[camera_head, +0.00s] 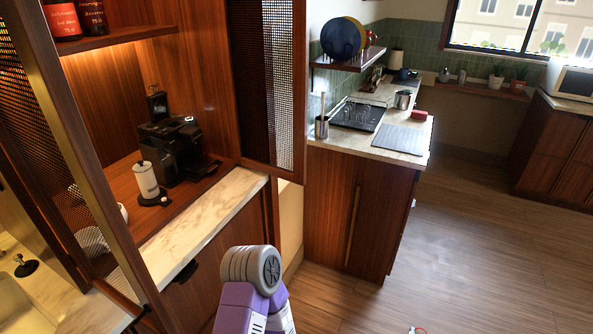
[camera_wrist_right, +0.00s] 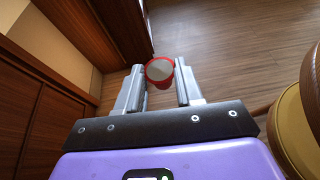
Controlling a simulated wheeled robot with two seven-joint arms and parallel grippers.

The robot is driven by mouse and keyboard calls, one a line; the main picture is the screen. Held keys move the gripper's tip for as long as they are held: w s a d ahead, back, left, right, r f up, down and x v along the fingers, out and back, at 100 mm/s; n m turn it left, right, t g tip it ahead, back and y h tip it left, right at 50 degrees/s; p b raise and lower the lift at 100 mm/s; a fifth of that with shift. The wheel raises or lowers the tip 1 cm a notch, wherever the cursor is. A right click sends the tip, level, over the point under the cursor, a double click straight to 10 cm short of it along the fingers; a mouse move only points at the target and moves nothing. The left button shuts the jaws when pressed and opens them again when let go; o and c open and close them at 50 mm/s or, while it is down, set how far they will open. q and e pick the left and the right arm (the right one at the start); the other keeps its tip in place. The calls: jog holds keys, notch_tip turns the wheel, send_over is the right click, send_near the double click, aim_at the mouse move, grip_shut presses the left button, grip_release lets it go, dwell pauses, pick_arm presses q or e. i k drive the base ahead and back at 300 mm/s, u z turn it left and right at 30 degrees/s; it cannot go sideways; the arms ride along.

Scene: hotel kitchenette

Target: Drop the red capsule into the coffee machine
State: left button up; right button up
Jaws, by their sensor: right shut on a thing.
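The red capsule (camera_wrist_right: 160,87) shows in the right wrist view, with a pale round face and a red rim and body. It sits between the fingertips of my right gripper (camera_wrist_right: 160,78), which is shut on it. A small bit of red and white shows at the bottom edge of the head view, too cut off to identify surely. The black coffee machine (camera_head: 175,150) stands on the wooden cabinet shelf at the left of the head view. A dark upright part rises at its back; its capsule opening cannot be made out. My left gripper is not in view.
A marble ledge (camera_head: 200,228) runs before the cabinet. Open mesh doors (camera_head: 272,80) flank the cabinet opening. A counter (camera_head: 400,155) stands beyond; the floor to the right is clear.

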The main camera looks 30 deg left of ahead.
aim_at(167, 128)
jog(key=i, duration=1.8)
jog(key=u, duration=2.75)
